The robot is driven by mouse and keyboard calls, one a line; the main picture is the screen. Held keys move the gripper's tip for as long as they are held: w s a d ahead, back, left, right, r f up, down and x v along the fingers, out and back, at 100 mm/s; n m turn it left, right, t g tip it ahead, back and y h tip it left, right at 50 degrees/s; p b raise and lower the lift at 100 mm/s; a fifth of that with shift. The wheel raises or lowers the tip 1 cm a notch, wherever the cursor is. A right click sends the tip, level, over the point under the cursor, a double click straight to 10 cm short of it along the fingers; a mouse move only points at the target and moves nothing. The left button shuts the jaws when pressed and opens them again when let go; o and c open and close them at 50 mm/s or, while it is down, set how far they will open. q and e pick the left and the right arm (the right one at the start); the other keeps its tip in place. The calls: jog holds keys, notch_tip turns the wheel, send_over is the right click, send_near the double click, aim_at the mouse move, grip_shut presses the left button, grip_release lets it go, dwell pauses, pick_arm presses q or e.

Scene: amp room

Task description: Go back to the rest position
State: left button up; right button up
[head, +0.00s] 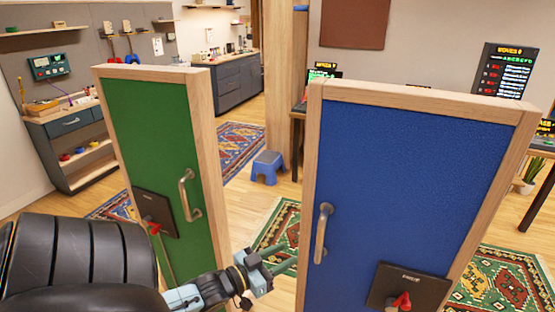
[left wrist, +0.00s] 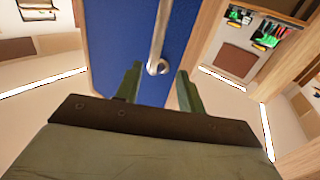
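My left gripper (head: 285,257) reaches in from the lower left, between a green door panel and a blue door panel in wooden frames. In the left wrist view its two green fingers (left wrist: 160,88) are apart, with nothing seen held between them. The blue door (head: 410,185) stands at the right with a metal handle (head: 321,232). That handle shows just beyond the fingers in the left wrist view (left wrist: 157,50); I cannot tell whether they touch it. The green door (head: 155,130) stands at the left with its own handle (head: 189,195). My right gripper is not in view.
Dark plates with red levers sit on the green door (head: 156,213) and the blue door (head: 409,287). A blue stool (head: 267,167) stands on the wood floor behind. Patterned rugs (head: 240,145), a workbench (head: 75,135) and dark cabinets (head: 232,83) lie farther back.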

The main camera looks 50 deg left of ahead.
pick_arm(q)
jog(key=shift+s, duration=0.5)
jog(key=s+d+f+g+y+b, duration=0.1)
jog(key=s+f+g, duration=0.2)
jog(key=f, duration=0.7)
jog(key=s+d+f+n+g+b, duration=0.15)
jog(key=s+f, duration=0.25)
jog(key=f, duration=0.7)
jog(key=s+d+f+m+g+y+b, duration=0.1)
jog(key=s+f+g+b, duration=0.2)
jog(key=f, duration=0.7)
jog(key=s+d+f+m+g+b, duration=0.1)
jog(key=s+d+f+g, duration=0.3)
jog(key=s+d+f, duration=0.3)
jog(key=s+d+f+m+g+h+b, duration=0.1)
jog(key=s+d+f+g, duration=0.4)
jog(key=s+f, duration=0.7)
jog(key=shift+s+d+f, duration=0.25)
jog(key=shift+s+d, duration=0.55)
jog(key=shift+d, duration=0.45)
